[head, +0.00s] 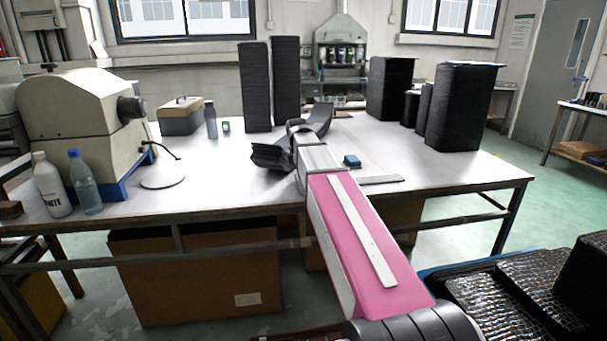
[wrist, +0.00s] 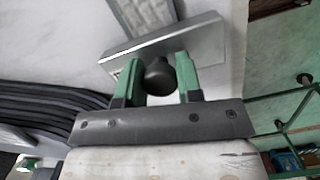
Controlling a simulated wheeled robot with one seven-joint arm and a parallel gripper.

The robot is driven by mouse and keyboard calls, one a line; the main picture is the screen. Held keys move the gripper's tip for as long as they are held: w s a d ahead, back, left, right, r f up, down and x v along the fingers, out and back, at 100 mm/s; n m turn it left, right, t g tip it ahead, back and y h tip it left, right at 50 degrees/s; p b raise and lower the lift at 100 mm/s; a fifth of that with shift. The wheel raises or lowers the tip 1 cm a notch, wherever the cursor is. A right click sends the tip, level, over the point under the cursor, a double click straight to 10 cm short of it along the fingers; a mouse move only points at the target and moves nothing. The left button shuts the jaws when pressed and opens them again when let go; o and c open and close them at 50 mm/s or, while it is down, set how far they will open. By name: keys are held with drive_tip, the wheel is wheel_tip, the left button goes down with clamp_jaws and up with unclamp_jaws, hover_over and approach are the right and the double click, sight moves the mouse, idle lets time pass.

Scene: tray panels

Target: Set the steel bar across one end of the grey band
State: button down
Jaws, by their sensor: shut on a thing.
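In the wrist view my gripper (wrist: 159,62) has its two green fingers on either side of a dark round knob (wrist: 158,79). The knob is on the steel bar (wrist: 187,46), a shiny block lying slantwise just beyond the fingertips. My gripper is shut on the bar by this knob. The grey band (wrist: 146,14) is a textured strip that runs from the top edge down to behind the bar. Its near end is hidden by the bar, and I cannot tell whether they touch. In the head view my own arm hides the gripper and the bar.
Dark curved panels (wrist: 40,105) lie left of the gripper; they show on the table (head: 225,185) in the head view (head: 272,156). Tall black stacks (head: 462,107) stand behind.

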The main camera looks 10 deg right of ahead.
drive_tip(key=c, duration=0.7)
unclamp_jaws()
drive_tip(key=r, duration=0.3)
drive_tip(key=a+r, duration=0.1)
drive_tip(key=r, duration=0.6)
drive_tip(key=shift+w+a+r, duration=0.15)
drive_tip(key=shift+r, duration=0.25)
